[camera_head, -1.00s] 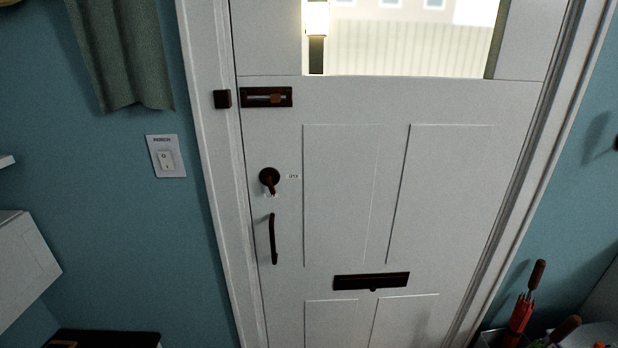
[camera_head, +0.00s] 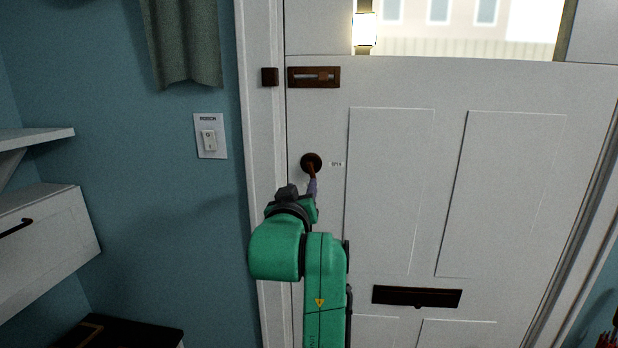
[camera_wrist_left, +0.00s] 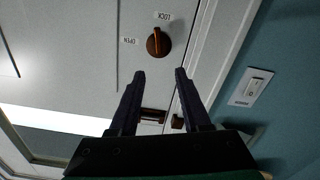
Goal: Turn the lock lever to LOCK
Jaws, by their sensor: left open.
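The lock lever (camera_head: 311,168) is a dark brown knob with a handle on the white door, left of the panels. Its handle points down in the head view. In the left wrist view the lever (camera_wrist_left: 158,42) has its orange-edged handle pointing roughly at the LOCK label (camera_wrist_left: 163,15); the OPEN label (camera_wrist_left: 129,41) is to its left. My left gripper (camera_head: 312,187) is just below the lever in the head view, partly hidden by my green arm. In the wrist view its two fingers (camera_wrist_left: 160,74) are apart and empty, with the lever beyond their tips.
A sliding bolt (camera_head: 314,77) is above the lever and a mail slot (camera_head: 416,297) is lower right. A light switch (camera_head: 210,137) is on the blue wall. A white shelf (camera_head: 38,138) and cabinet (camera_head: 50,240) stand at left. My arm hides the pull handle.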

